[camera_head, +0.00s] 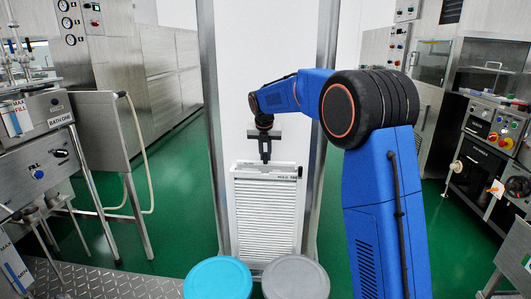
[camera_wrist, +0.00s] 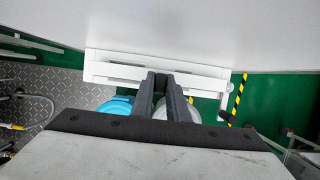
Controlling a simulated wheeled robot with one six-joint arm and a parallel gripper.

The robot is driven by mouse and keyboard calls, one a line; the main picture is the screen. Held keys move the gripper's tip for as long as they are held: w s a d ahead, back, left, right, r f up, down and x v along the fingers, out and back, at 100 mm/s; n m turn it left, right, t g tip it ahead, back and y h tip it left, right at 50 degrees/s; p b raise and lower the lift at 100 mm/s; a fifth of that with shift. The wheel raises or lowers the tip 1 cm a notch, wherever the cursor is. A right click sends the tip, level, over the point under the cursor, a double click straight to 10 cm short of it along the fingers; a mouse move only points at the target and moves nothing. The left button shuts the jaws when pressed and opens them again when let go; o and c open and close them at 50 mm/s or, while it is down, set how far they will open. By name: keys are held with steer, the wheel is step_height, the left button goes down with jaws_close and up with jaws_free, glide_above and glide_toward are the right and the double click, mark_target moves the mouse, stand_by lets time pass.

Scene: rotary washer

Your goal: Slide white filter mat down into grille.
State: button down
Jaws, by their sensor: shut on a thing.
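The grille (camera_head: 267,215) is a white upright louvred frame against the tall white panel in the head view. A thin white edge, which looks like the top of the filter mat (camera_head: 250,164), shows just above the grille's top rim. My gripper (camera_head: 265,159) points straight down at the middle of that edge and is shut on it. Most of the mat is hidden, apparently inside or behind the grille. In the wrist view, my gripper (camera_wrist: 163,76) reaches the long white top of the grille (camera_wrist: 108,76); the fingers cover the gripped spot.
A turquoise round lid (camera_head: 218,278) and a grey one (camera_head: 296,277) stand close in front of the grille. Metal posts flank the white panel (camera_head: 265,60). A bath machine (camera_head: 35,140) stands left and a control cabinet (camera_head: 495,135) right. Green floor lies between.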

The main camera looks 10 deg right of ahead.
mark_target(266, 161)
steer(key=shift+w+f, duration=0.15)
steer(key=shift+f, duration=1.8)
steer(key=c, duration=1.6)
jaws_free()
steer(key=shift+d, duration=0.1)
steer(key=shift+c, duration=0.2)
steer(key=shift+r, duration=0.1)
steer(key=v, duration=1.7)
